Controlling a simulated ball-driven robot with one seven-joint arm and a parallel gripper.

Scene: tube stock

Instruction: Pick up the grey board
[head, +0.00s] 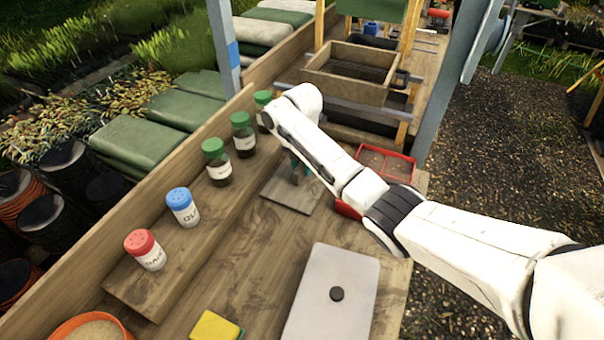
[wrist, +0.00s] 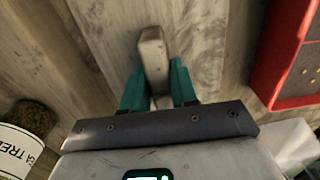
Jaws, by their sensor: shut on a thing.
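A weathered grey-brown board (head: 290,197) lies on the wooden bench, partly hidden by my arm. It also fills the middle of the wrist view (wrist: 205,40). A pale block-like handle (wrist: 153,55) stands up from it. My gripper (wrist: 158,80) has its teal fingers shut on this handle. In the head view, my gripper (head: 300,168) is mostly hidden behind my arm. I cannot tell whether the board is touching the bench. A second, light grey flat board (head: 337,262) with a dark round knob lies nearer, apart from my gripper.
A red tray (head: 388,161) is close on the right, also in the wrist view (wrist: 270,80). Green-capped jars (head: 216,163), a blue-capped shaker (head: 182,207) and a red-capped shaker (head: 145,250) stand on the left ledge. A yellow sponge (head: 214,328) is in front. A wooden sieve (head: 350,75) is behind.

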